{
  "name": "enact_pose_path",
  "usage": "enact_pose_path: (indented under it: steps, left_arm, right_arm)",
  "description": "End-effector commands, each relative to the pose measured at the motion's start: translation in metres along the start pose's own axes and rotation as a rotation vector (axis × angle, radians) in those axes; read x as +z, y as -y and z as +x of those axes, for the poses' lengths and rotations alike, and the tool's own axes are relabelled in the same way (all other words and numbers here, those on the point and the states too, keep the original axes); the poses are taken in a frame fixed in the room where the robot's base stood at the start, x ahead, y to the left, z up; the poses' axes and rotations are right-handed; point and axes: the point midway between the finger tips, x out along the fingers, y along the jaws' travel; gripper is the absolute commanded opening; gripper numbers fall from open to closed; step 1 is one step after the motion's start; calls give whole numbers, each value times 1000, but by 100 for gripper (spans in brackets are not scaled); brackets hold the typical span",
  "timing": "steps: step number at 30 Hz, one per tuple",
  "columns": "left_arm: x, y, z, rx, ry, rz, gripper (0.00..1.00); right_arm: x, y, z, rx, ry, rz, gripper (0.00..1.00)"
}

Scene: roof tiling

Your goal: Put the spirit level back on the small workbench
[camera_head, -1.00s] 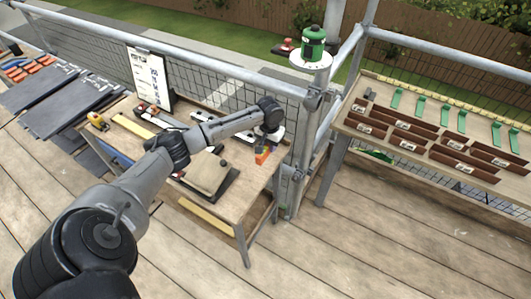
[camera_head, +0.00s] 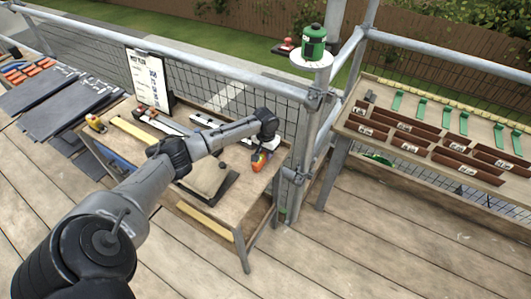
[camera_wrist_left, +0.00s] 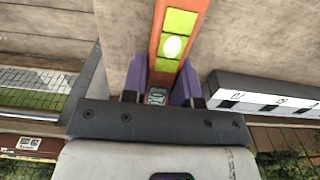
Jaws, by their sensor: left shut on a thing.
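The spirit level, orange with yellow-green vial windows, shows in the left wrist view (camera_wrist_left: 178,35) between the purple fingers of my left gripper (camera_wrist_left: 165,88). In the head view my left gripper (camera_head: 262,149) points down over the right end of the small workbench (camera_head: 252,190), shut on the orange level (camera_head: 258,163). The level is at or just above the wooden top; I cannot tell whether it touches. Part of it is hidden by the gripper. My right gripper is not in view.
A brown pad on a dark board (camera_head: 228,187), a yellow strip (camera_head: 133,130), a tape measure (camera_head: 95,123) and a clipboard (camera_head: 147,78) are on the bench. A scaffold post (camera_head: 307,140) stands close right. The bench's front right corner is bare.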

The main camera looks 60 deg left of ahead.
Motion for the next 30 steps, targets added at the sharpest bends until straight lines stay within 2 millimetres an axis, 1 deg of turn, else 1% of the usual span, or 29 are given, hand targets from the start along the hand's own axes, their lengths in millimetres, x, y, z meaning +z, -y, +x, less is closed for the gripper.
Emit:
enact_pose_path:
  steps: [5,6,13,20,23,26,30]
  left_arm:
    - [0,0,3,0,0,-1,1]
    - [0,0,3,0,0,0,31]
    - [0,0,3,0,0,0,53]
    - [0,0,3,0,0,0,53]
    - [0,0,-2,0,-2,0,53]
    - [-1,0,-16,1,-2,0,53]
    - [0,0,-43,1,-2,1,53]
  right_arm:
    - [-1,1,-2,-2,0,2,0]
    - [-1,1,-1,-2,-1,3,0]
    - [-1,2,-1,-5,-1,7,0]
    - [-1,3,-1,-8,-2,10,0]
    - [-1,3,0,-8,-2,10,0]
    - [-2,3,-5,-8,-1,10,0]
    - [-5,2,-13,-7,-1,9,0]
